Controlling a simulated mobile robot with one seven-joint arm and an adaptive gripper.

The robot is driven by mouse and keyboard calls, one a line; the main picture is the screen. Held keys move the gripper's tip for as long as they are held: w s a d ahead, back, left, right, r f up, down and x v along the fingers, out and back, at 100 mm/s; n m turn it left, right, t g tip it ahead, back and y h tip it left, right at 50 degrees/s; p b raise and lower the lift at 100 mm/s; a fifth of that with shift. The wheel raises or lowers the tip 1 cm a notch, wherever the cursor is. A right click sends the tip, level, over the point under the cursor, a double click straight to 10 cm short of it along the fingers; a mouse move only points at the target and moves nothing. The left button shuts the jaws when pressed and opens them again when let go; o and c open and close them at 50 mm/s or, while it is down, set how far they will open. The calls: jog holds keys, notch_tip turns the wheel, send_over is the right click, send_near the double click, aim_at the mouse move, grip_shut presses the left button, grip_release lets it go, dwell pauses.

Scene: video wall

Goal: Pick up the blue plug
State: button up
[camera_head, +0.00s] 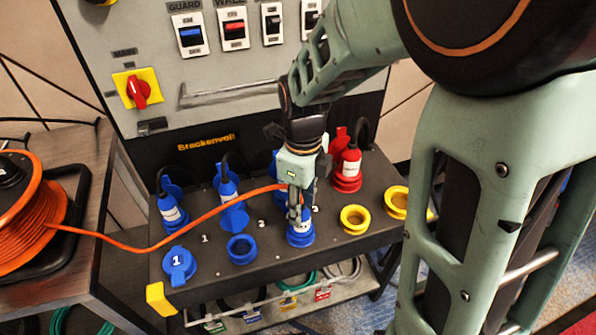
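My gripper (295,213) points down over the front row of the dark socket panel (265,262). Right below its fingers is a blue plug (300,233) with a white label, upright at a front socket position. The fingers overlap its top, and I cannot tell whether they are closed on it. An orange cable (140,248) runs up to the gripper, its end hidden there. Other blue plugs with dark cables stand in the back row: one at the left (171,210), one beside it (227,184), and one partly hidden behind my gripper.
An open blue socket (241,249) and a lidded blue one (179,264) are left of the gripper. Yellow sockets (354,219) and a red plug (349,166) are right. An orange cable reel (30,215) sits on a side table. A switch panel (215,70) rises behind.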

aim_at(305, 230)
notch_tip(305, 230, down, 4)
jog(key=shift+a+r+b, duration=0.15)
jog(key=shift+b, duration=0.35)
jog(key=shift+r, duration=0.1)
jog(key=c, duration=1.1)
jog(key=shift+o, duration=0.2)
jog(key=shift+w, duration=0.1)
